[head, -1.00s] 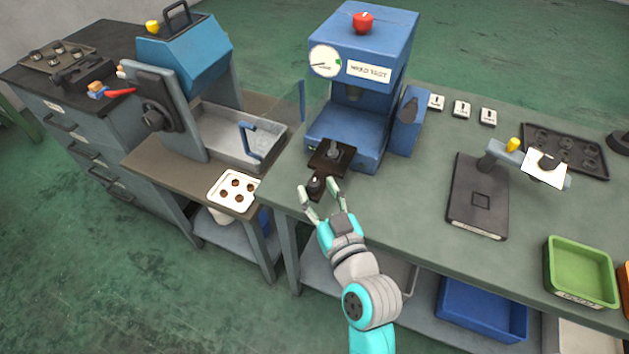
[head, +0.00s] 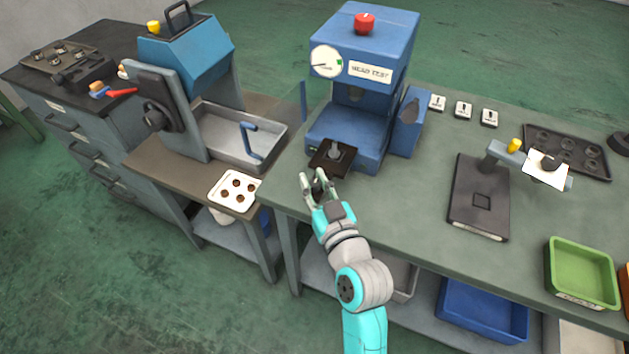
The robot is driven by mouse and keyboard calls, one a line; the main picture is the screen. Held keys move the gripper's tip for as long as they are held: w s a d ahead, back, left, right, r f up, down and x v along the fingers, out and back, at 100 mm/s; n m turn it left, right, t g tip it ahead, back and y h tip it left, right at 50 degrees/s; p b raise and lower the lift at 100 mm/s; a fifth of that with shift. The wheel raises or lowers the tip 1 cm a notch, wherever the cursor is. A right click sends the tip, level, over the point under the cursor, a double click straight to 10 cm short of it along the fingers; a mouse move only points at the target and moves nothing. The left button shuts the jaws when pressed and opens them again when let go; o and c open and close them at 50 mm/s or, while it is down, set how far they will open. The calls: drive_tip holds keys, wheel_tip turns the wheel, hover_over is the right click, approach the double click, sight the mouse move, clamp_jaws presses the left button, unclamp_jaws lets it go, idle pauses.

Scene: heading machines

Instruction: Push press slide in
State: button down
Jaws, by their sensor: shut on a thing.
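The blue press (head: 350,90), labelled as a head test, stands on the green bench with a gauge and a red button on it. Its dark slide (head: 333,157) sticks out at the front of the press base and carries a small grey metal part (head: 335,148). My gripper (head: 318,182) is at the near end of the slide, its fingers closed around the dark knob (head: 318,186) there. The fingers hide most of the knob.
A blue machine with a grey tray (head: 240,140) stands at the left. A white holed block (head: 235,190) is on the lower table. A black stand (head: 480,195) and a green bin (head: 580,272) are on the bench at the right. The bench between press and stand is clear.

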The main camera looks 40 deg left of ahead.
sight(323, 168)
drive_tip(key=shift+w+a, duration=0.25)
drive_tip(key=shift+w, duration=0.8)
drive_tip(key=shift+w+a, duration=0.25)
drive_tip(key=shift+w, duration=0.8)
drive_tip(key=c, duration=0.9)
unclamp_jaws()
drive_tip(key=shift+c, duration=0.2)
drive_tip(key=v, duration=1.2)
